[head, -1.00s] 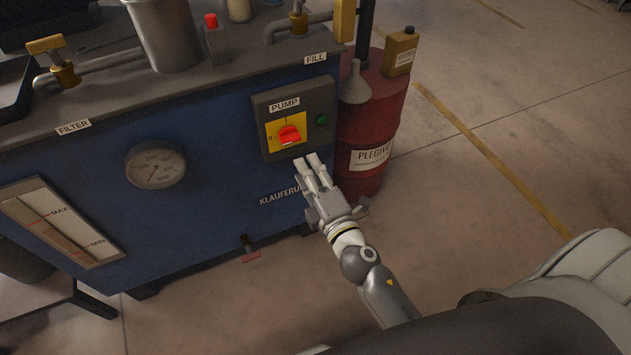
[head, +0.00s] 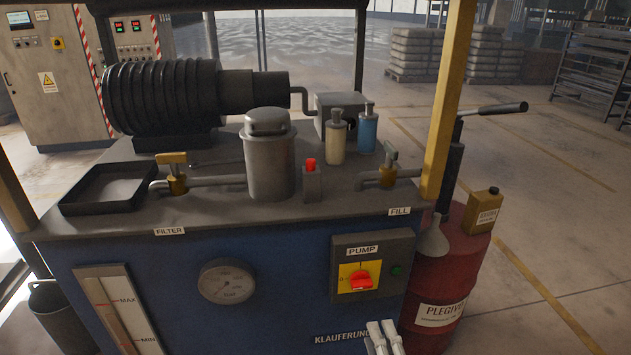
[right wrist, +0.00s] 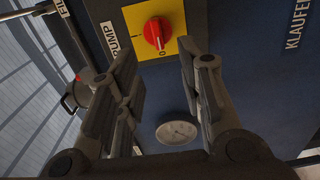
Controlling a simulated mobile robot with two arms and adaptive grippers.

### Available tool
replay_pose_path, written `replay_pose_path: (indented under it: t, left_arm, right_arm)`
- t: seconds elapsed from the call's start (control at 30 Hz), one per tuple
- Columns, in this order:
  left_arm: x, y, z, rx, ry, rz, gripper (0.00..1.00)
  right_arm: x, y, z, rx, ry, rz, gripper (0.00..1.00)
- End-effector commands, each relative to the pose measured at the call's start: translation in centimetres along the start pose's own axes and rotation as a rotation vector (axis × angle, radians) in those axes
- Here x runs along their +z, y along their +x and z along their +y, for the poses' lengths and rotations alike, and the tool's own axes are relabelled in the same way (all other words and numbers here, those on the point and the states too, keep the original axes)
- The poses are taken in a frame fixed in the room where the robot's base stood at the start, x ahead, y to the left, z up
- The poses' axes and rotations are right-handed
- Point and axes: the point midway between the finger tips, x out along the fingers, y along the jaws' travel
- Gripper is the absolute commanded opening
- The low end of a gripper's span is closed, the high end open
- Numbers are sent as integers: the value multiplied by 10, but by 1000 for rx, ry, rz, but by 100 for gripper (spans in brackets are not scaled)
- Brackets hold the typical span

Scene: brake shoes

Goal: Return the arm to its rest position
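My right gripper (head: 384,336) shows at the bottom edge of the head view, just below the pump switch panel. In the right wrist view its two fingers (right wrist: 158,52) stand apart with nothing between them. The red rotary pump knob (head: 361,281) sits on a yellow plate on the blue machine front. The knob also shows ahead of the fingers in the right wrist view (right wrist: 157,33), apart from them, and appears to point toward the 0 mark. Most of my right arm is below the head view. My left gripper is not in view.
The machine top (head: 215,213) carries a grey canister (head: 270,165), two bottles, valves and a black tray (head: 120,188). A yellow post (head: 447,100) and a red drum (head: 450,275) with a funnel stand at the right. Open floor lies beyond the drum.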

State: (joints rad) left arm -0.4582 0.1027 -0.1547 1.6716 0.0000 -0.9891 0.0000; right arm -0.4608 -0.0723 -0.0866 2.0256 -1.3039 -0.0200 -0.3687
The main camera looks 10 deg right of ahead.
Motion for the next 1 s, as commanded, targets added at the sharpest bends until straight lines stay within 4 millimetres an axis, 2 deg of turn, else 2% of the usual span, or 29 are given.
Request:
replay_pose_path:
  t: [0.07,0.17,0.27,0.37,0.5,0.6,0.7,0.8,0.9,0.93,1.0]
  left_arm:
    - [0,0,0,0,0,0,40]
    - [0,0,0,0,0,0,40]
    - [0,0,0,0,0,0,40]
    - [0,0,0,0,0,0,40]
    - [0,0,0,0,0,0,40]
    - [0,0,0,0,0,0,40]
    - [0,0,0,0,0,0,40]
    - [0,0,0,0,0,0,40]
    - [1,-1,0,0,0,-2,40]
    - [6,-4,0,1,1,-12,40]
    - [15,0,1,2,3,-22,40]
  right_arm:
    - [6,-1,-12,-29,51,-25,35]
    - [20,-4,-40,-102,184,-92,35]
    - [36,-14,-84,-218,366,-194,35]
    - [47,-31,-136,-356,550,-311,35]
    - [53,-70,-207,-567,780,-487,35]
    - [49,-104,-251,-720,919,-615,35]
    - [42,-140,-286,-865,1029,-734,35]
    - [32,-176,-312,-1003,1118,-848,35]
    - [20,-210,-329,-1133,1190,-955,35]
    - [21,-211,-325,-1126,1184,-951,35]
    - [22,-218,-330,-1131,1176,-953,35]
